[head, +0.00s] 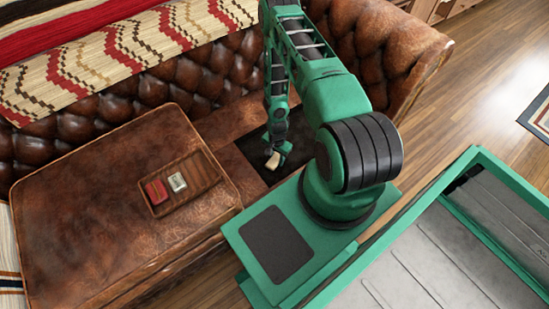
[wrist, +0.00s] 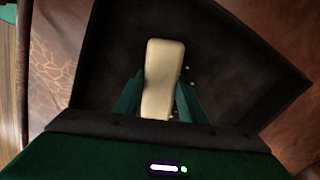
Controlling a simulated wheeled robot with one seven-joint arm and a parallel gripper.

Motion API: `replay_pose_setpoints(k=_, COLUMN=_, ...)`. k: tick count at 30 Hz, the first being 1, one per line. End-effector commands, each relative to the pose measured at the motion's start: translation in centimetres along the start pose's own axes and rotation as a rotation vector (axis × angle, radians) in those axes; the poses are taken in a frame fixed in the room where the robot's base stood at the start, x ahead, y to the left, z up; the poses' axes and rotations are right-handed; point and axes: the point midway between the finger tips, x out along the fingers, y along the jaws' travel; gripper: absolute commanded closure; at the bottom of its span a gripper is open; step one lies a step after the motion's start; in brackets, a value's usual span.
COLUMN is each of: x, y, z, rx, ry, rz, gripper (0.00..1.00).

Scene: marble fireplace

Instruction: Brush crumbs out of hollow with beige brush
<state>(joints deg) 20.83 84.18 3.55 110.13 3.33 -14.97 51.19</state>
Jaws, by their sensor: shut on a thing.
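My gripper (head: 279,150) reaches down into the dark hollow (head: 247,149) in the brown leather sofa. In the wrist view my gripper (wrist: 158,98) is shut on the beige brush (wrist: 163,62), with a green finger on each side of it. The brush also shows as a small pale piece at the gripper's tip in the head view (head: 272,161). A few small pale crumbs (wrist: 190,68) lie on the dark floor of the hollow, just right of the brush. The bristles are hidden, and I cannot tell whether the brush touches the floor.
A brown tray (head: 205,171) with a red item (head: 156,191) and a pale item (head: 177,182) lies on the leather cushion (head: 90,215) left of the hollow. The hollow's dark walls (wrist: 262,52) rise around the gripper. The tufted backrest (head: 160,88) stands behind.

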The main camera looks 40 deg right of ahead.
Motion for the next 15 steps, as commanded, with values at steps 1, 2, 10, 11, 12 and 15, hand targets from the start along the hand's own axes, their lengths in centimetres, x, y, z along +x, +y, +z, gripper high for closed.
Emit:
replay_pose_setpoints(k=1, x=-0.5, y=0.2, z=0.1, rx=0.000, ry=-0.001, rz=0.002, gripper=0.87)
replay_pose_setpoints(k=2, x=-0.5, y=0.3, z=0.1, rx=0.000, ry=-0.001, rz=0.002, gripper=0.87)
replay_pose_setpoints(k=10, x=-3.5, y=0.1, z=0.2, rx=-0.003, ry=0.000, rz=0.001, gripper=0.87)
replay_pose_setpoints(k=11, x=-3.8, y=0.1, z=0.2, rx=-0.003, ry=0.000, rz=0.001, gripper=0.87)
replay_pose_setpoints(k=12, x=-4.1, y=0.1, z=0.2, rx=-0.003, ry=0.000, rz=0.001, gripper=0.87)
replay_pose_setpoints(k=15, x=-5.1, y=0.1, z=0.2, rx=-0.003, ry=0.000, rz=0.001, gripper=0.87)
